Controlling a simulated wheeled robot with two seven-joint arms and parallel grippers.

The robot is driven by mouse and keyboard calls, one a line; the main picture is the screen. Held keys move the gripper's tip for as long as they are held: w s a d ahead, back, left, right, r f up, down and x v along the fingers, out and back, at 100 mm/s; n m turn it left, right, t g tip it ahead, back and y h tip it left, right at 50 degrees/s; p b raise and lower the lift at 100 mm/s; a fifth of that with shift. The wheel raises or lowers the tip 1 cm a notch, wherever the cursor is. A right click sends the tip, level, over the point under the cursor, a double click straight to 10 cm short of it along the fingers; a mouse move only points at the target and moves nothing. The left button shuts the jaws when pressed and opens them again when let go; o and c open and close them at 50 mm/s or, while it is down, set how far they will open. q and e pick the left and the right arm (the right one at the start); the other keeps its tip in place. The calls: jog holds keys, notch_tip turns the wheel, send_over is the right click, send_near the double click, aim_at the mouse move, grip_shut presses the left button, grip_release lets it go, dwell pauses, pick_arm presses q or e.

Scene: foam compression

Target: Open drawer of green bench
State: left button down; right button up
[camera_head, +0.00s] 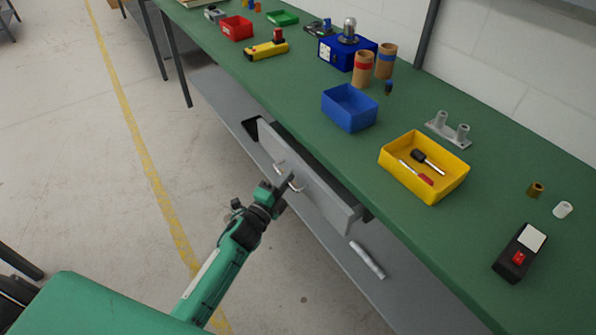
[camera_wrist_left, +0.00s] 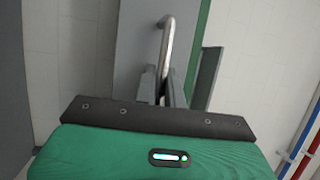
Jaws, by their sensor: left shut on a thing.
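The green bench (camera_head: 330,160) runs diagonally across the head view. Its grey drawer (camera_head: 325,195) sits under the front edge and stands partly pulled out, with a dark gap behind its front at the left end. My left gripper (camera_head: 289,182) is at the drawer's front, shut on the metal drawer handle (camera_wrist_left: 168,45). In the left wrist view the two fingers (camera_wrist_left: 164,85) close around the lower part of the bent handle, against the grey drawer front. The exact contact is partly hidden by the fingers. My right gripper does not show.
On the bench top stand a blue bin (camera_head: 350,108), a yellow bin (camera_head: 425,168) with tools, brown tubes (camera_head: 386,60) and a black box with a red button (camera_head: 519,253). A grey lower shelf (camera_head: 395,285) lies under the drawer. The floor in front is clear.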

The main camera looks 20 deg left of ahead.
pick_arm(q)
jog(key=s+a+p, duration=0.1)
jog(key=s+a, duration=1.3)
jog(key=s, duration=0.4)
jog(key=shift+s+a+p, duration=0.2)
jog(key=shift+s+p, duration=0.05)
jog(key=shift+p, duration=0.05)
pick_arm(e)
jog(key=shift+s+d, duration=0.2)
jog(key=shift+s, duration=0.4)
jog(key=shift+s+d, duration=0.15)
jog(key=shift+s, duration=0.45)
pick_arm(q)
jog(key=c, duration=1.8)
grip_release()
jog(key=shift+b+v, duration=1.25)
jog(key=shift+v, duration=5.65)
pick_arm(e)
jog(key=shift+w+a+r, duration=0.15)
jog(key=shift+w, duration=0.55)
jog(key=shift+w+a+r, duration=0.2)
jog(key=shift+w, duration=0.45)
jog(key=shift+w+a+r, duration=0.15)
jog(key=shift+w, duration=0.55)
